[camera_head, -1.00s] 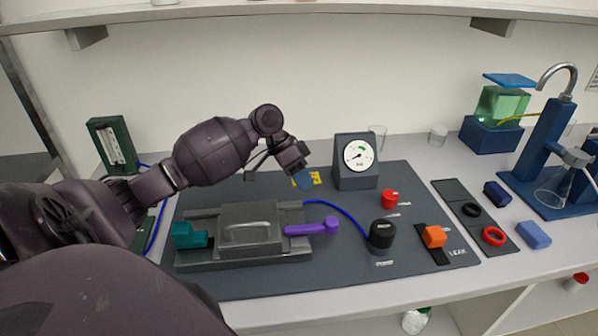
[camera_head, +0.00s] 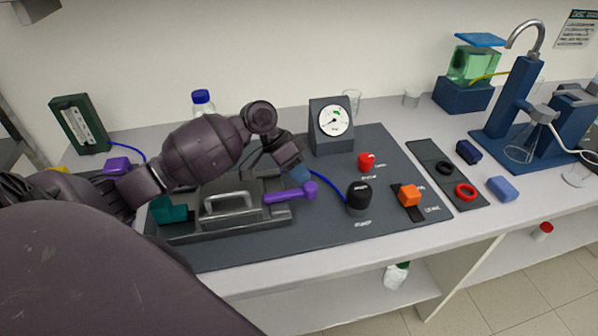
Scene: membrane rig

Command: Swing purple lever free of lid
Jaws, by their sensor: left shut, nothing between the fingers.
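The lid has a raised handle and sits in a dark grey base (camera_head: 222,230). A teal block (camera_head: 167,211) is at the lid's left side. My left gripper (camera_head: 300,176) is shut and empty, its tips just above and behind the lever's knob end. I cannot tell whether it touches the lever. My right gripper is not in view.
A gauge box (camera_head: 331,127) stands behind the lever. A blue tube runs past the lever. A blue-capped bottle (camera_head: 203,103) stands behind my arm.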

